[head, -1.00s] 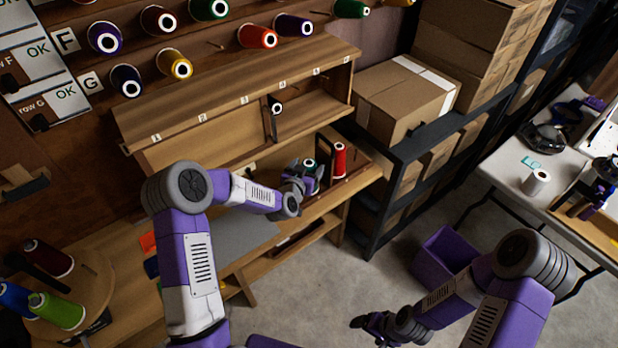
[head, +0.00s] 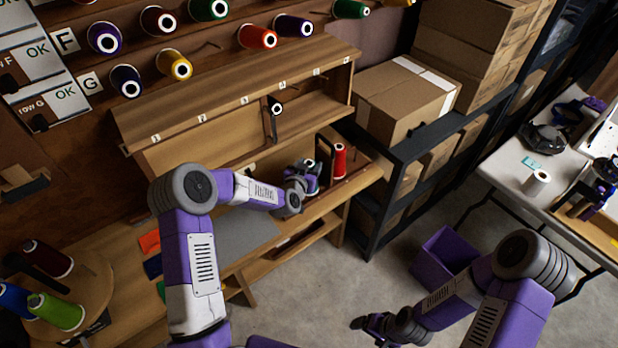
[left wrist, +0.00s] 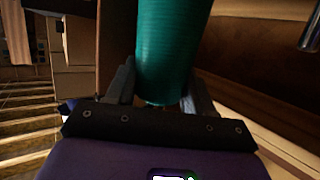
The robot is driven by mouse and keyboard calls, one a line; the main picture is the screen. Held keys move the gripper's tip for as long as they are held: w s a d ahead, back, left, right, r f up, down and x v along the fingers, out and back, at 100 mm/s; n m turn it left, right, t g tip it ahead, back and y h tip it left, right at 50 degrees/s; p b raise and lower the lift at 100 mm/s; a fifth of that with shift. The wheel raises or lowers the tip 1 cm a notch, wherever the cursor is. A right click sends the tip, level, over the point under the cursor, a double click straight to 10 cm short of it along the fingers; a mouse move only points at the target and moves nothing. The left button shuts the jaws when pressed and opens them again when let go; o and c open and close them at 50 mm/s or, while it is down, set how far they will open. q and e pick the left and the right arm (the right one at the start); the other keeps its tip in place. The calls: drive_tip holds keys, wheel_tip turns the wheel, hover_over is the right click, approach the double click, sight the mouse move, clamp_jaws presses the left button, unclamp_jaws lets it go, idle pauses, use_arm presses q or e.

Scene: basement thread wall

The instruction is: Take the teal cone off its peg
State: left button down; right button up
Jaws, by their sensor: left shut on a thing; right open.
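The teal cone (left wrist: 172,50) stands between the two fingers of my left gripper (left wrist: 160,92) in the left wrist view, and the fingers are shut on its lower part. In the head view my left gripper (head: 308,180) is at the right end of the wooden bench, with the cone mostly hidden by the hand. The cone's peg is hidden, so I cannot tell whether the cone is still around it. My right gripper (head: 374,325) is open and empty, low over the floor.
A red cone (head: 340,161) stands close to the right of my left gripper, by a wooden upright. The wooden shelf (head: 240,95) is above and behind. Thread cones on the wall (head: 257,37) are higher up. Cardboard boxes (head: 405,95) fill the rack to the right.

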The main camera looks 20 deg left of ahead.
use_arm(q)
drive_tip(key=shift+r, duration=0.1)
wheel_tip(320, 180, up, 18)
drive_tip(key=p, duration=0.3)
idle(0.3)
wheel_tip(320, 180, up, 4)
drive_tip(key=p, duration=0.2)
drive_tip(key=shift+p, duration=0.4)
